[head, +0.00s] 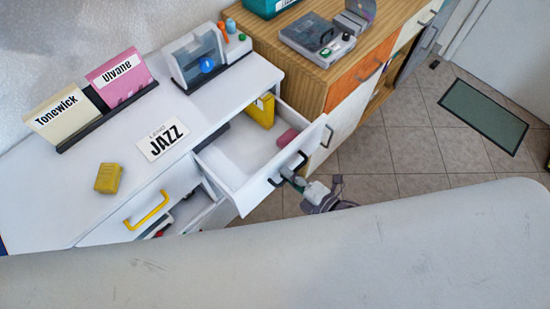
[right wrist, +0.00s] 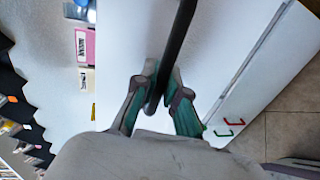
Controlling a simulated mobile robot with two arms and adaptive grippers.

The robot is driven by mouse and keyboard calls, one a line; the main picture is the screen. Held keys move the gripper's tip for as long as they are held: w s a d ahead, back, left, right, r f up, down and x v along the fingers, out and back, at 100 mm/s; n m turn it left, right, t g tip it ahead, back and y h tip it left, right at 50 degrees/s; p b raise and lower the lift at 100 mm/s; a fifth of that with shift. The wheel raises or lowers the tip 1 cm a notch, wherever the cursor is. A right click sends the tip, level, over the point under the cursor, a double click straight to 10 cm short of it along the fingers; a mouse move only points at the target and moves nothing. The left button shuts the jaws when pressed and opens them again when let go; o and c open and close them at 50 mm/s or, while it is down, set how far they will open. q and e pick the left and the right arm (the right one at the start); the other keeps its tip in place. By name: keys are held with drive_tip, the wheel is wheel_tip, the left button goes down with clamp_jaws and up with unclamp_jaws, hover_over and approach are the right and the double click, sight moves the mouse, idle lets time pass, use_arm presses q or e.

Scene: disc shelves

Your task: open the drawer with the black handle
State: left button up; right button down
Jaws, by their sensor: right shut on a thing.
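The white drawer (head: 240,178) with the black handle (head: 274,183) stands pulled out from the white cabinet. A yellow item (head: 262,111) and a pink item (head: 287,137) are inside it. My right gripper (head: 293,174) is at the drawer's front and shut on the black handle. In the right wrist view the dark handle bar (right wrist: 179,40) runs between the fingers of my right gripper (right wrist: 163,88). My left gripper is not in view.
A drawer with a yellow handle (head: 147,210) is at the left. The cabinet top holds a JAZZ card (head: 162,139), a yellow box (head: 108,178) and two name cards. A wooden cabinet (head: 295,75) stands close on the right. Tiled floor (head: 400,150) is open beyond.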

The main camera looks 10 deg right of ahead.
drive_tip(key=f+p+v, duration=0.1)
drive_tip(key=f+v, duration=0.1)
drive_tip(key=v, duration=0.7)
drive_tip(key=shift+s+d, duration=0.3)
drive_tip(key=shift+s, duration=0.1)
drive_tip(key=c, duration=1.2)
unclamp_jaws()
drive_tip(key=v, duration=1.2)
